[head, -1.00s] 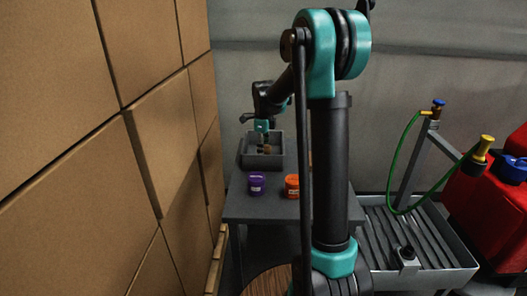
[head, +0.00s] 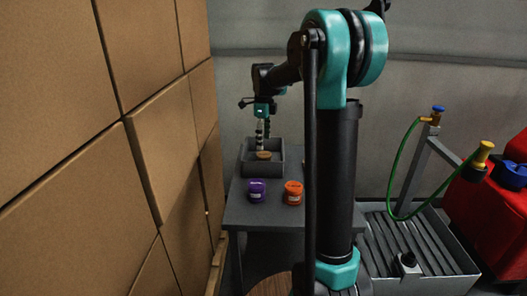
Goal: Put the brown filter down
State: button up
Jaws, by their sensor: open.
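The brown filter (head: 264,155) lies in the grey open tray (head: 248,170) on the grey table. My gripper (head: 263,139) is just above the filter, pointing down, open and apart from it as far as this small view shows. The lower part of the filter is hidden by the tray's front wall.
A purple jar (head: 257,191) and an orange jar (head: 293,193) stand on the table (head: 270,217) in front of the tray. Stacked cardboard boxes (head: 110,150) rise close on the left. A slatted grey basin (head: 415,250), a green hose (head: 397,180) and a red tank (head: 490,215) are at the right.

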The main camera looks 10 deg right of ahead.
aim_at(263, 154)
jog(key=shift+r, duration=1.9)
